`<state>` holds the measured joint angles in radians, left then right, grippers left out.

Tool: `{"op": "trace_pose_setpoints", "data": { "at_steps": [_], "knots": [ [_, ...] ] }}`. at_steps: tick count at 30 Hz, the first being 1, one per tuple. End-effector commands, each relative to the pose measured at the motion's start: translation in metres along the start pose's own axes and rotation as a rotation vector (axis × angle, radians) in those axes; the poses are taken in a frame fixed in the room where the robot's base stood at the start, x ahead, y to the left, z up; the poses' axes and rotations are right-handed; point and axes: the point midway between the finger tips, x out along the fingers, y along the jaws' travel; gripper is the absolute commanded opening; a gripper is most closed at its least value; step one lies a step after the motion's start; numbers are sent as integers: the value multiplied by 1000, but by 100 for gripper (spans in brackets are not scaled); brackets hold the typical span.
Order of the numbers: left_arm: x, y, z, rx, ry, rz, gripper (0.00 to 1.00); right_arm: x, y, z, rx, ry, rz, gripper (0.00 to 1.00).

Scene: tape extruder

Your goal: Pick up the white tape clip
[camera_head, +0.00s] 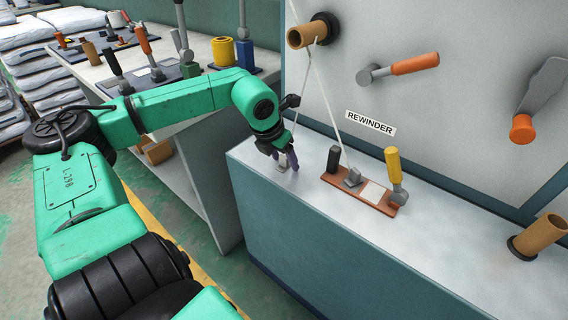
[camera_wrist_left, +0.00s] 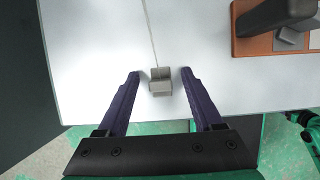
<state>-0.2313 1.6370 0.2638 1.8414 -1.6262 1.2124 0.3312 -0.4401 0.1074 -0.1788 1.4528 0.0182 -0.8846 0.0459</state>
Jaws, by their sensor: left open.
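The tape clip, a small pale grey-white block (camera_wrist_left: 161,83), lies on the ledge of the rewinder, and a thin pale strand runs up to it. It also shows in the head view (camera_head: 283,167), partly hidden by my gripper. My left gripper (camera_wrist_left: 160,72) is open, with one purple finger on each side of the clip and a gap visible on both sides. In the head view the left gripper (camera_head: 287,160) is low over the left end of the ledge. My right gripper is in neither view.
On the ledge (camera_head: 430,262), a brown board (camera_head: 330,182) with a black handle (camera_head: 333,159) and yellow handle (camera_head: 394,166) stands right of the clip. A cardboard core (camera_head: 540,235) sits farther right. The rewinder panel rises behind. A tool-covered bench is at the left.

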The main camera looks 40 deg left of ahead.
Motion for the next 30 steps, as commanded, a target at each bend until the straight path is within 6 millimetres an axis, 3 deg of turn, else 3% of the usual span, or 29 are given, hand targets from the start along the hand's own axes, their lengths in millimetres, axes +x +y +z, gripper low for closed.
{"op": "trace_pose_setpoints", "data": {
  "at_steps": [3, 8, 9, 18, 23, 26, 30],
  "knots": [
    [-1, 0, 0, -1, -1, -1, 68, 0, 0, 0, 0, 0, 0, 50],
    [-1, 0, 0, -1, -1, -1, 6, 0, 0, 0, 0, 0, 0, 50],
    [-1, 0, 0, -1, -1, -1, 0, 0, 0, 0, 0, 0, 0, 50],
    [-3, 0, 1, -1, -2, -1, 0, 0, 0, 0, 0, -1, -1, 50],
    [-16, 0, 8, -1, -3, 0, 0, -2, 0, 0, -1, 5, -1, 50],
    [-37, 0, 16, -1, -5, 1, 0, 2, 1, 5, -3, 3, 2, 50],
    [-84, 1, 36, 0, -7, 5, 0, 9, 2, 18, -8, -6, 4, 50]
  ]
}}
